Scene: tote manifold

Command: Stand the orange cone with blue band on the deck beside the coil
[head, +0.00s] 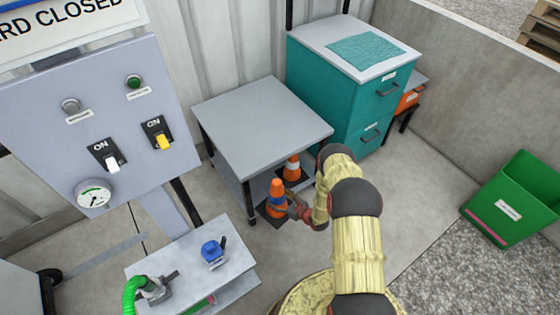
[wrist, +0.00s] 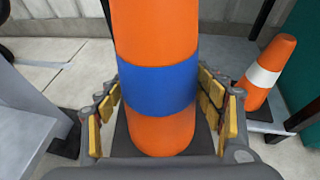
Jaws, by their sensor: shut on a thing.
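The orange cone with blue band (head: 277,188) is upright at the front edge of the grey table, beside its lower shelf. It fills the middle of the wrist view (wrist: 155,30), with its blue band (wrist: 158,92) between the yellow finger pads. My gripper (head: 290,211) is shut on this cone, one finger on each side in the wrist view (wrist: 166,112). Its dark base shows below in the head view; I cannot tell whether it touches anything underneath. I cannot make out a coil for certain in either view.
An orange cone with white band (head: 292,167) stands close behind, also in the wrist view (wrist: 265,75). The grey table (head: 262,115) has legs and a top above the cones. A teal cabinet (head: 335,95), low stand (head: 235,270) and green bin (head: 515,200) are nearby.

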